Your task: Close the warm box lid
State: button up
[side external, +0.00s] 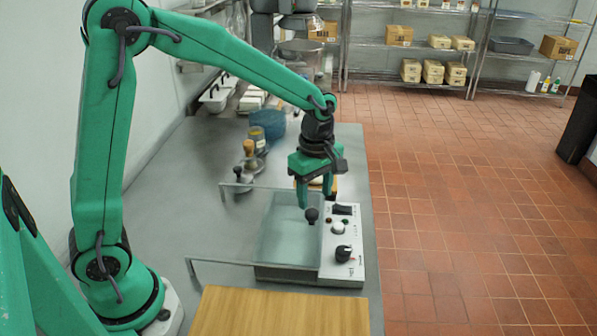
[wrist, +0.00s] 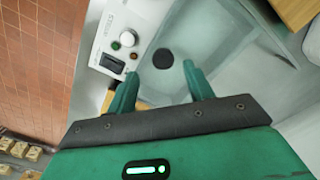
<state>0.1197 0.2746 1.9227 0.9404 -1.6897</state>
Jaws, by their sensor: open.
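The warm box (side external: 300,275) is a low grey metal box on the bench, with a white control panel (side external: 343,250) along its right side. Its see-through lid (side external: 285,235) lies over the box's top; I cannot tell whether it covers it fully. A black round knob (side external: 311,215) stands near the panel side. In the wrist view the knob (wrist: 163,59) shows between my fingertips in the picture. My gripper (side external: 314,203) is open and points down above the knob, with nothing held. It also shows in the wrist view (wrist: 160,72). Contact with the knob is unclear.
Two thin metal rails (side external: 225,262) stick out left of the box. A wooden board (side external: 280,312) lies in front. Behind stand a blue bowl (side external: 268,125), jars and a wooden-handled tool (side external: 249,150). The bench's right edge is close to the panel.

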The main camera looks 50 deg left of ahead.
jog(key=shift+r, duration=1.6)
jog(key=s+a+r+m+t, duration=0.2)
jog(key=s+r+m, duration=0.2)
jog(key=s+m, duration=0.5)
jog(key=s+a+r+m+t, duration=0.3)
jog(key=s+r+m, duration=0.1)
jog(key=s+m, duration=0.5)
jog(key=shift+s+r+t, duration=0.2)
jog(key=shift+s+t, duration=0.1)
jog(key=shift+s, duration=0.05)
jog(key=shift+w+d+r, duration=0.1)
jog(key=shift+w, duration=0.05)
